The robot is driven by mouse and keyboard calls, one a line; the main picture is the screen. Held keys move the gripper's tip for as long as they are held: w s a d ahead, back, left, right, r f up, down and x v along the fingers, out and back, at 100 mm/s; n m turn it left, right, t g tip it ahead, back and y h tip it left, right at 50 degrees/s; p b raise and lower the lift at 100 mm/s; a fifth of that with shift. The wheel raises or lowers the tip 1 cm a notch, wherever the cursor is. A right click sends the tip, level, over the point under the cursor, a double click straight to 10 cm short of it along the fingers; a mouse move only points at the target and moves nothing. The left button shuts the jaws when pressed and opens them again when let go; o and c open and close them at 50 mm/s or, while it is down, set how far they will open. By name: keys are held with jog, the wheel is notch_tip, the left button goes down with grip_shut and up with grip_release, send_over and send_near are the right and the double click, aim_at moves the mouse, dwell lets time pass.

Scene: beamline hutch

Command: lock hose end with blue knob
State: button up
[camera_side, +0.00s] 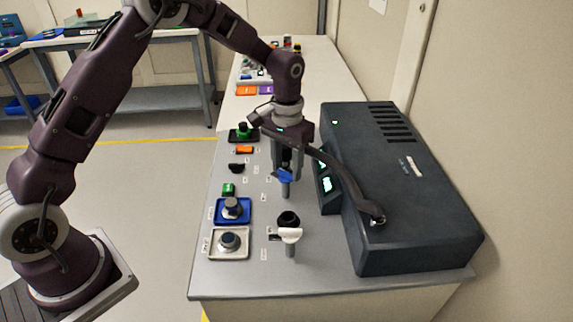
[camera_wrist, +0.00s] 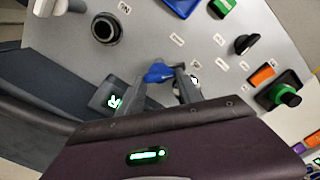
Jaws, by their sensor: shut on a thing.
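The blue knob (camera_side: 285,175) sits on top of a grey post on the bench. My gripper (camera_side: 286,168) points down over it with its fingers shut on the knob. In the wrist view the blue knob (camera_wrist: 158,72) shows at the fingertips (camera_wrist: 168,76). A dark hose (camera_side: 345,180) arches from the top of the dark machine (camera_side: 400,245) toward my gripper.
Blue (camera_side: 233,222) and pale (camera_side: 229,257) trays with round metal parts lie left. A green knob (camera_side: 243,130), orange block (camera_side: 244,150) and black knob (camera_side: 237,168) line the bench.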

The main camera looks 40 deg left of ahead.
aim_at(288, 172)
jog(key=m, duration=0.4)
jog(key=shift+d+m, duration=0.1)
jog(key=shift+m, duration=0.2)
jog(key=shift+s+m, duration=0.1)
jog(key=shift+m, duration=1.9)
jog(key=o, duration=1.4)
jog(key=shift+c, duration=0.2)
notch_tip(288, 172, up, 7)
jog(key=shift+r, duration=0.2)
jog(key=shift+d+r, duration=0.1)
jog(key=shift+r, duration=0.25)
